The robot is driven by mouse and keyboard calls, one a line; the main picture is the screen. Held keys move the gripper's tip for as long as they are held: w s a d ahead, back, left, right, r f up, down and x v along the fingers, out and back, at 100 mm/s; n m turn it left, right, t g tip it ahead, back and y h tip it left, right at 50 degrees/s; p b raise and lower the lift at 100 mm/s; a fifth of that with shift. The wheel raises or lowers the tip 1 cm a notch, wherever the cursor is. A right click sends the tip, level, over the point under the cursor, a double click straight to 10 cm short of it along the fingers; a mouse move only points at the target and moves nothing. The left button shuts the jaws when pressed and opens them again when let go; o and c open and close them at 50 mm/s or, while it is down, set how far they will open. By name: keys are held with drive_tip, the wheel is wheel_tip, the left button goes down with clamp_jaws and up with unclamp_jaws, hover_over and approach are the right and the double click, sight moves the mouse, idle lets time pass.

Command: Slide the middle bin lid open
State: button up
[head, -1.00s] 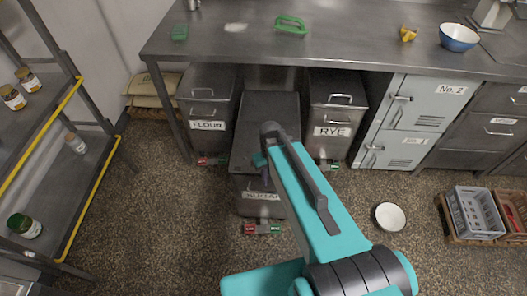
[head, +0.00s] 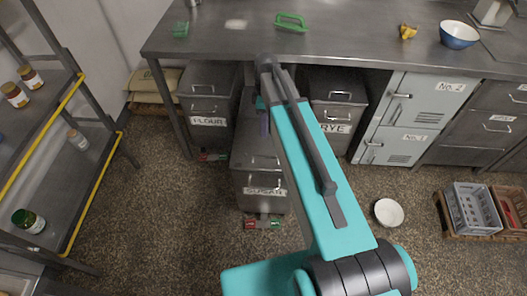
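The middle bin (head: 264,196), labelled SUGAR, is a grey metal bin standing forward of its neighbours, partly under the counter. Its top (head: 243,140) shows only in part, to the left of my arm. My arm covers much of the rest, so I cannot tell how far the lid is open. My gripper (head: 264,122) is above the rear part of this bin, close to the counter's front edge. Its fingers are small and partly hidden by my arm; contact with the lid and whether they are open cannot be made out.
The FLOUR bin (head: 208,105) is on the left and the RYE bin (head: 338,112) on the right. The steel counter (head: 360,35) overhangs them. A white bowl (head: 389,212) lies on the floor at right. A shelf rack (head: 95,190) stands at left.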

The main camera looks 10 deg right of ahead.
drive_tip(key=shift+w+r, duration=0.15)
drive_tip(key=shift+r, duration=0.15)
drive_tip(key=shift+f, duration=0.1)
drive_tip(key=p, duration=0.3)
hover_over(264, 161)
drive_tip(key=shift+f, duration=6.7)
drive_tip(key=shift+c, duration=0.3)
clamp_jaws()
drive_tip(key=shift+a, duration=0.1)
